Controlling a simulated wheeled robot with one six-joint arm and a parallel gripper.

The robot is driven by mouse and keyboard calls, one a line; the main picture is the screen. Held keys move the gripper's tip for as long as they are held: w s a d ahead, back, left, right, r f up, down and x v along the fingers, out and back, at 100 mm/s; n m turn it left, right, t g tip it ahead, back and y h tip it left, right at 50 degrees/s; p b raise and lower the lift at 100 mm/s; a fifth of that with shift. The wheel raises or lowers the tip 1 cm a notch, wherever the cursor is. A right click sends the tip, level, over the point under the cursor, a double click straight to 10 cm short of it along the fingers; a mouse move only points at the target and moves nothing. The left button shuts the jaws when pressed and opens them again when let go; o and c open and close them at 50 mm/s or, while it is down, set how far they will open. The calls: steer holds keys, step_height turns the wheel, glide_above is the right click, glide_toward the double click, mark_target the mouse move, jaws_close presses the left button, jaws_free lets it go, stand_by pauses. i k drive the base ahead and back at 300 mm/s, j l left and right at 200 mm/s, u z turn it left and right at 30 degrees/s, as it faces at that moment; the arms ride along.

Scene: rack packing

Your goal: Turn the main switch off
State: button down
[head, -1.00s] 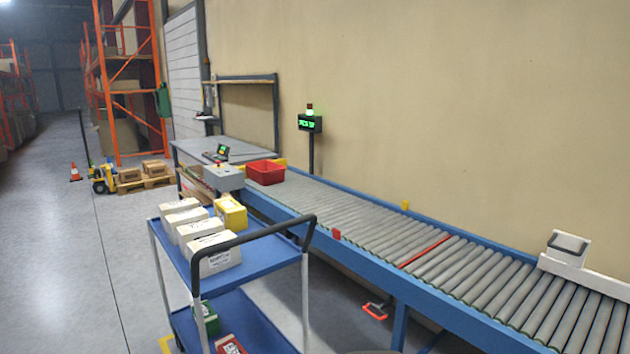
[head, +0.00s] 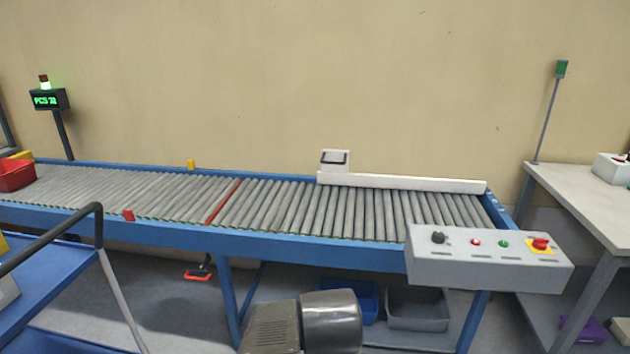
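A grey control box (head: 485,265) is fixed at the near right end of the conveyor. On its sloped top are a black rotary knob (head: 438,238), a red button (head: 476,242), a green button (head: 504,244) and a red knob on a yellow plate (head: 540,243). The black knob looks like the main switch, but its label is too small to read and its setting cannot be told. My gripper is not in view.
The blue-framed roller conveyor (head: 330,250) runs along the wall, with a red bin (head: 15,175) at its left end. A blue trolley (head: 60,300) stands at the left. A grey table (head: 600,205) stands at the right.

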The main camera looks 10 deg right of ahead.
mark_target(538, 243)
steer(key=z, duration=1.6)
